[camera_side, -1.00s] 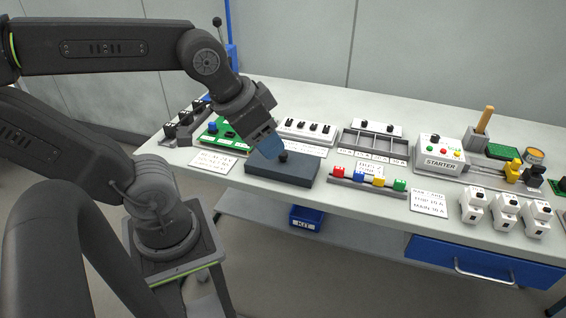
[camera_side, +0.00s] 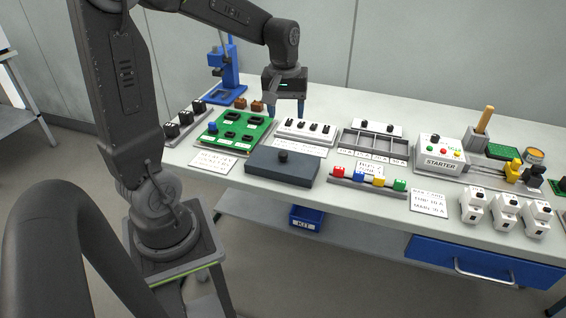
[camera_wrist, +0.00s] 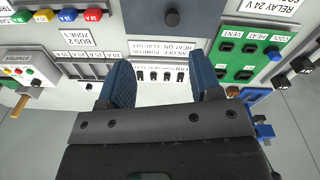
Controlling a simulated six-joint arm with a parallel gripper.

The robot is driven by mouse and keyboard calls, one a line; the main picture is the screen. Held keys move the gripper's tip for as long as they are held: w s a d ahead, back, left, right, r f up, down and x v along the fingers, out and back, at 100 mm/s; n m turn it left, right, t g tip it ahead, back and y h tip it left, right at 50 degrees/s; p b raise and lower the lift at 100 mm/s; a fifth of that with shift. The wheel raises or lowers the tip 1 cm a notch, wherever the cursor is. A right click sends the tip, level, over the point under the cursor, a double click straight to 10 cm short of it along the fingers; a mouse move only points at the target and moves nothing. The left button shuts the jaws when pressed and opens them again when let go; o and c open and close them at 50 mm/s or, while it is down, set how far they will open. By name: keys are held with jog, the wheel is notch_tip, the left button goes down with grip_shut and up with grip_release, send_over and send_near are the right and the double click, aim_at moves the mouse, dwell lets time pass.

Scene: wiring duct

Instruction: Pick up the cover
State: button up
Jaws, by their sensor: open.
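Which piece is the cover is not labelled; a dark grey flat block with a black knob (camera_side: 282,171) lies near the table's front edge. In the wrist view, that knobbed block (camera_wrist: 150,17) is at the top, beyond the fingers. My gripper (camera_side: 287,113) is open and empty, with blue fingers pointing down behind the white switch strip (camera_side: 304,137). The wrist view shows my gripper's fingers (camera_wrist: 163,84) spread apart, with the switch strip in view between them. My gripper is apart from the dark block.
A green relay board (camera_side: 232,133) and a blue press stand (camera_side: 228,78) are to the left. A compartment tray (camera_side: 374,148), a starter box (camera_side: 440,157) and a rail of coloured blocks (camera_side: 366,184) are to the right. Bare table lies behind the strip.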

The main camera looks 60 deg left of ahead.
jog(key=a+f+n, duration=0.2)
jog(key=a+f, duration=0.1)
jog(key=a, duration=0.1)
send_over(283, 153)
jog(key=shift+g, duration=0.4)
notch_tip(283, 153, down, 8)
jog(key=shift+s+r, duration=0.1)
jog(key=shift+r, duration=0.1)
jog(key=shift+f, duration=2.8)
jog(key=shift+c, duration=0.4)
jog(key=c, duration=1)
jog(key=shift+r, duration=0.1)
grip_shut()
jog(key=shift+r, duration=0.1)
